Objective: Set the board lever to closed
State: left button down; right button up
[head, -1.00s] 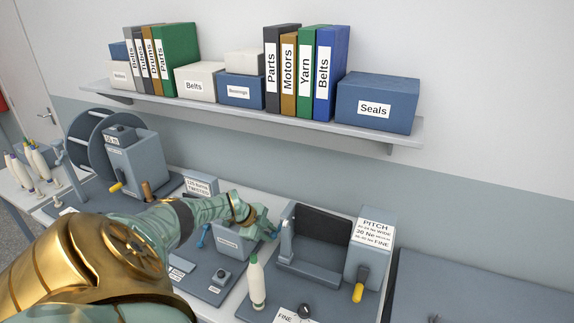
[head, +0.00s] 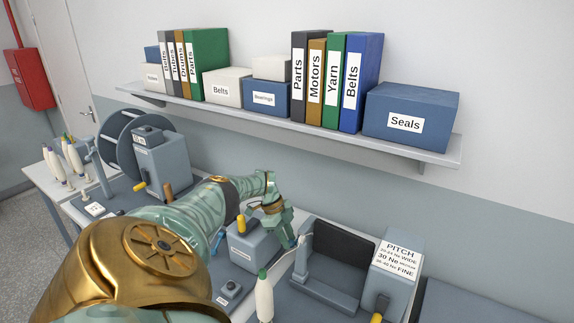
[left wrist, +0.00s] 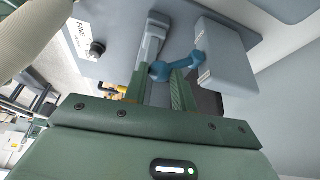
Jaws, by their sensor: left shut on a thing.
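The blue lever (left wrist: 183,66) shows in the left wrist view as a short bar with rounded ends, beside a grey housing (left wrist: 228,55). One rounded end sits between my left gripper's fingertips (left wrist: 165,80), which are shut on it. In the head view my left gripper (head: 283,227) reaches down just left of the dark board (head: 343,246) in its grey frame. Only a bit of blue (head: 292,242) shows under the fingers there, so the lever's angle is hard to tell. My right gripper is not in view.
A grey box marked PITCH (head: 398,262) stands right of the board. A white bobbin with a green tip (head: 264,298) stands upright in front. A grey box with a yellow peg (head: 252,250) is left of the gripper. A shelf (head: 300,128) of binders and boxes runs above.

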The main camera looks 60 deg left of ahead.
pick_arm(q)
jog(key=shift+w+d, duration=0.15)
jog(key=shift+d, duration=0.1)
jog(key=c, duration=1.1)
grip_release()
jog(key=shift+w, duration=0.25)
jog(key=shift+a, duration=0.1)
jog(key=shift+s+a+r, duration=0.1)
jog(key=shift+s+r, duration=0.1)
jog(key=v, duration=1.5)
jog(key=shift+w+a+r, duration=0.1)
jog(key=shift+r, duration=0.2)
